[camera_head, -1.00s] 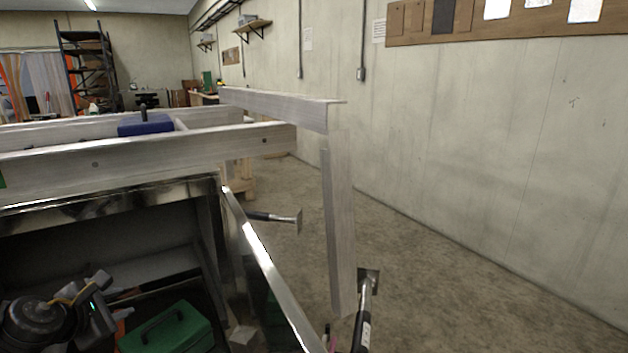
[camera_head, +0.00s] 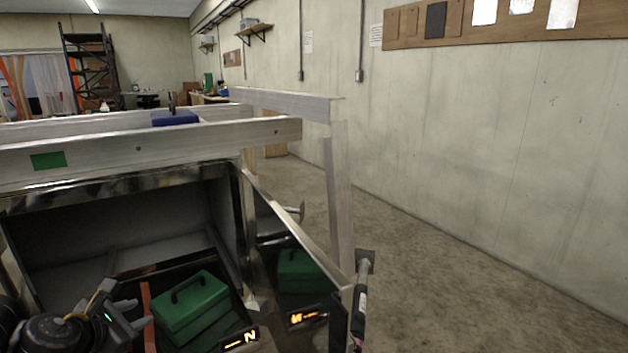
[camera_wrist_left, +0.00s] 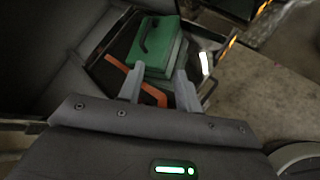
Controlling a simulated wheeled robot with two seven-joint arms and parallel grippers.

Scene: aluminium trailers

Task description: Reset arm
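My left gripper (camera_head: 138,312) is at the lower left of the head view, inside the front of the trailer's open metal compartment. In the left wrist view my left gripper (camera_wrist_left: 158,75) has its two fingers spread apart with nothing between them. Beyond the fingertips lies a green toolbox (camera_wrist_left: 155,48) with a dark handle. In the head view the green toolbox (camera_head: 188,303) sits in the compartment, to the right of the gripper and apart from it. My right gripper is in neither view.
The open compartment's shiny door (camera_head: 290,245) mirrors the toolbox. A blue block (camera_head: 175,118) rests on the aluminium frame (camera_head: 140,150) above. An upright post (camera_head: 340,205) stands at the right. Concrete floor (camera_head: 470,290) is clear towards the wall (camera_head: 500,160).

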